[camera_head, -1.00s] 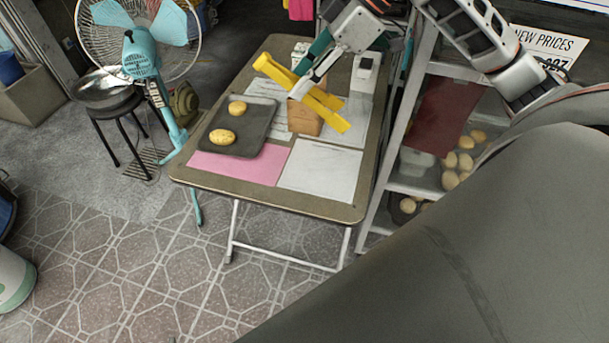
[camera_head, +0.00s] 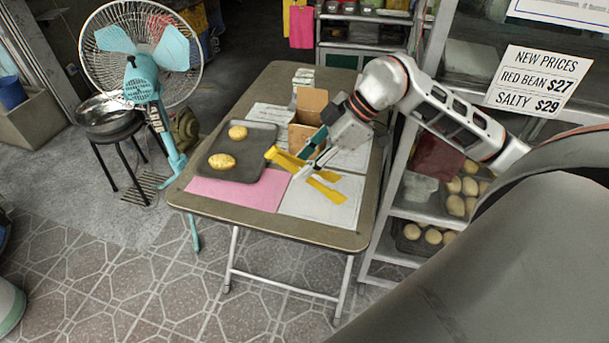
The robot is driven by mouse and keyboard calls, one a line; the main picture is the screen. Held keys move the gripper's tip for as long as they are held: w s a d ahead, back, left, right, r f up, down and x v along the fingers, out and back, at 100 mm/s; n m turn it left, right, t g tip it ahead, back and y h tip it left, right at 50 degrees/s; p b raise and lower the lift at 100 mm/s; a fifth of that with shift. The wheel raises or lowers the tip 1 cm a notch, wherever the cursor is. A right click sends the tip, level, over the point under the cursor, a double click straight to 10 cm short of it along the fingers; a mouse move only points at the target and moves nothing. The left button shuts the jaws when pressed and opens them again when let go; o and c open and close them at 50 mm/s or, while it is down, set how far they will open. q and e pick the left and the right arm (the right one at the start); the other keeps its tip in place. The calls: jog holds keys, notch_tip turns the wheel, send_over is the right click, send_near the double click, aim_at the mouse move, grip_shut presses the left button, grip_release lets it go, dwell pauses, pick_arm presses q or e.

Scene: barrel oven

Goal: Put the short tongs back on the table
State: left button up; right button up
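The short tongs (camera_head: 326,190) are yellow and lie over the white sheet (camera_head: 340,207) at the front right of the table (camera_head: 285,227). Their other end (camera_head: 281,155) points back left, near the dark tray. My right gripper (camera_head: 303,166) reaches in from the right and its fingers are around the middle of the tongs, which it appears to hold. I cannot tell whether the tongs touch the tabletop. My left gripper is not in view.
A dark tray (camera_head: 245,168) with two buns sits at the left of the table, above a pink sheet (camera_head: 232,190). A brown box (camera_head: 307,117) stands behind the gripper. A rack (camera_head: 395,210) with several buns stands right. A fan (camera_head: 143,68) stands left.

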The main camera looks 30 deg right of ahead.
aim_at(330, 176)
notch_tip(330, 176, down, 4)
jog(key=shift+f, duration=0.15)
dwell(0.3)
jog(key=shift+f, duration=0.2)
jog(key=o, duration=0.5)
jog(key=shift+o, duration=0.2)
